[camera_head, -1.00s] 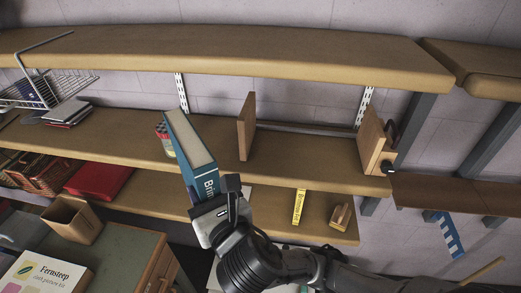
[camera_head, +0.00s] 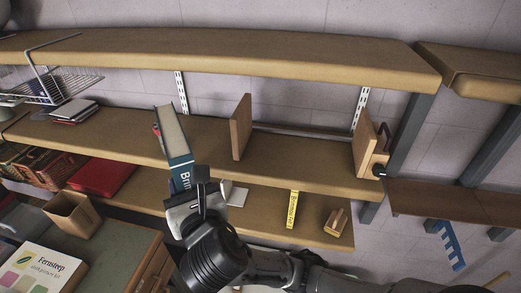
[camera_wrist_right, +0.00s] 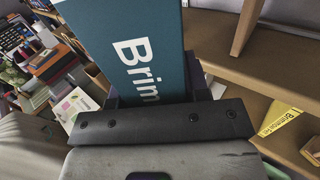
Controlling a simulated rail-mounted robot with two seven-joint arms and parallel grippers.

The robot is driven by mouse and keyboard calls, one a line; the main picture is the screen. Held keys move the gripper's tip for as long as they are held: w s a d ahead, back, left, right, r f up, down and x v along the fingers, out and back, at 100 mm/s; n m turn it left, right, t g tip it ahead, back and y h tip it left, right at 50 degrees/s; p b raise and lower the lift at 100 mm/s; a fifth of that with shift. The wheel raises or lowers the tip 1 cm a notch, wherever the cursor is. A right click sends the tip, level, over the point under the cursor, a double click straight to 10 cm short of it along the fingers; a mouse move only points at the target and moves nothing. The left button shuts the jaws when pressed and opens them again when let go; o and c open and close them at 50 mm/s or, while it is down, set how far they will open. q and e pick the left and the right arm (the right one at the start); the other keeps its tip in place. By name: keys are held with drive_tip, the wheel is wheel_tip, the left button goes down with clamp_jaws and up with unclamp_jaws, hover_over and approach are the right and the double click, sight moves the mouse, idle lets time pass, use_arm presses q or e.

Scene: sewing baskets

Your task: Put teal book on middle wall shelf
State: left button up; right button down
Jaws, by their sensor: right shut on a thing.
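The teal book (camera_head: 179,157) stands nearly upright, slightly tilted, in my right gripper (camera_head: 187,192), which is shut on its lower end. Its cover with white "Brim" lettering fills the upper middle of the right wrist view (camera_wrist_right: 140,45). In the head view the book overlaps the front of the middle wall shelf (camera_head: 270,158); whether it touches the shelf I cannot tell. A wooden upright panel (camera_head: 241,127) stands on this shelf to the right of the book. My left gripper is not in view.
A second wooden panel (camera_head: 368,146) with a dark clamp stands at the shelf's right end. The upper shelf (camera_head: 230,60) overhangs. A yellow "Brimmantle" item (camera_head: 292,209) is on the lower shelf. A red box (camera_head: 103,177) sits left. The middle shelf between the panels is clear.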

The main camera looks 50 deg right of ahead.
drive_tip(key=w+d+r+m+g+h+b, duration=0.1)
drive_tip(key=w+d+m+g+h+b, duration=0.3)
drive_tip(key=w+m+g+h+b, duration=0.3)
drive_tip(key=shift+w+d+m+g+h+b, duration=0.25)
drive_tip(key=shift+w+g+h+b, duration=0.45)
drive_tip(key=shift+w+b, duration=0.8)
drive_tip(key=f+p+x, duration=0.1)
drive_tip(key=p+x, duration=0.2)
drive_tip(key=x, duration=0.6)
drive_tip(key=f+p+x, duration=0.2)
drive_tip(key=p+x, duration=0.2)
drive_tip(key=x, duration=0.5)
drive_tip(key=shift+w+f, duration=0.2)
drive_tip(key=shift+w, duration=0.15)
drive_tip(key=shift+f, duration=0.1)
drive_tip(key=c, duration=0.6)
unclamp_jaws()
drive_tip(key=shift+f, duration=0.15)
